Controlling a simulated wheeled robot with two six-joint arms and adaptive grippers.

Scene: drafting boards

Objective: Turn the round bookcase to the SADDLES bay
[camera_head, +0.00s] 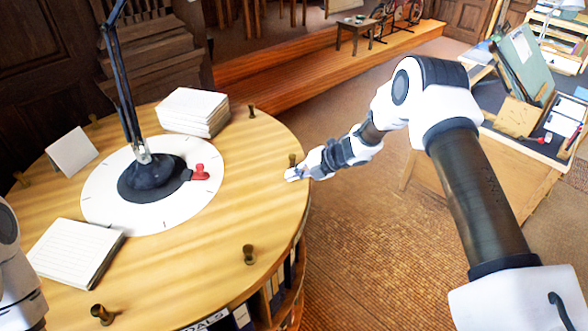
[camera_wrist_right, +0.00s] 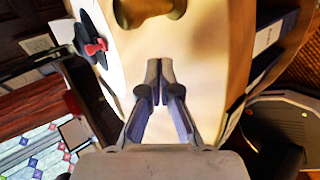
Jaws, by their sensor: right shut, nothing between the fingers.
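The round bookcase (camera_head: 235,205) has a wooden top with brass pegs standing around its rim. One peg (camera_head: 249,254) is at the front right, and another (camera_head: 292,159) is right by my right gripper. My right gripper (camera_head: 292,174) is shut and empty at the right rim. In the right wrist view its closed fingertips (camera_wrist_right: 159,68) point at a brass peg (camera_wrist_right: 145,10), with a small gap visible between them. A label (camera_head: 207,320) on the bookcase's front side is partly cut off and reads "...DALS". No SADDLES label is readable. My left gripper is out of view.
On the top are a white disc with a dark lamp base (camera_head: 150,178), a red pointer (camera_head: 200,173), a paper stack (camera_head: 193,110), a notepad (camera_head: 75,250) and a blank card (camera_head: 72,152). A desk (camera_head: 525,180) stands at right. Floor between is clear.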

